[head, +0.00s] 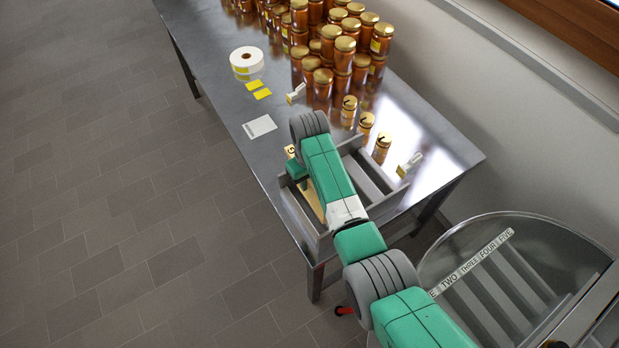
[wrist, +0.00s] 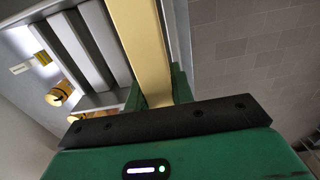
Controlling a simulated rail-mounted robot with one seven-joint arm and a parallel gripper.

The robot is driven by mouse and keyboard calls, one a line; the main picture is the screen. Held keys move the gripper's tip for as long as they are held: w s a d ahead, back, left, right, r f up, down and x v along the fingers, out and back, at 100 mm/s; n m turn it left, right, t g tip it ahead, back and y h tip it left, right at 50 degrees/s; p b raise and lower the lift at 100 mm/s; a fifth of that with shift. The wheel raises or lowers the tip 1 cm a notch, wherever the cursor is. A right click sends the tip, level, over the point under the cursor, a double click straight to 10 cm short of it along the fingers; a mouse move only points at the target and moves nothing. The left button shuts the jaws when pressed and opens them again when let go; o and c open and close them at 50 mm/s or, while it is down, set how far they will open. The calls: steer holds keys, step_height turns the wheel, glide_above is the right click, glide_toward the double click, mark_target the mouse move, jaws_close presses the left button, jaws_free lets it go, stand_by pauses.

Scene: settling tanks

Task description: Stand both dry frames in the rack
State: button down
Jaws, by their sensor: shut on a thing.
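My gripper (head: 297,176) is over the left side of the grey rack (head: 296,212) at the table's near end. In the wrist view, my gripper (wrist: 157,93) is shut on a pale wooden frame (wrist: 138,40), whose long bar runs away between the fingers. In the head view, the frame (head: 314,203) shows as a tan strip along the rack's left side, partly behind my arm. I cannot tell whether it rests in the rack or hangs just above it. The rack's right-hand slots look empty where visible. I cannot make out a second frame.
Many amber jars (head: 343,55) crowd the table's far end; a few small jars (head: 382,148) stand beyond the rack. A label roll (head: 246,61) and white card (head: 259,126) lie left. A clear-lidded drum (head: 515,262) with numbered labels stands at lower right.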

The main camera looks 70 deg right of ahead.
mark_target(309, 201)
steer(key=shift+f+b, duration=4.35)
steer(key=shift+f, duration=1.55)
steer(key=shift+f, duration=0.2)
steer(key=c, duration=1.1)
jaws_free()
steer(key=shift+f, duration=0.1)
step_height(309, 201, up, 8)
steer(key=shift+p, duration=0.45)
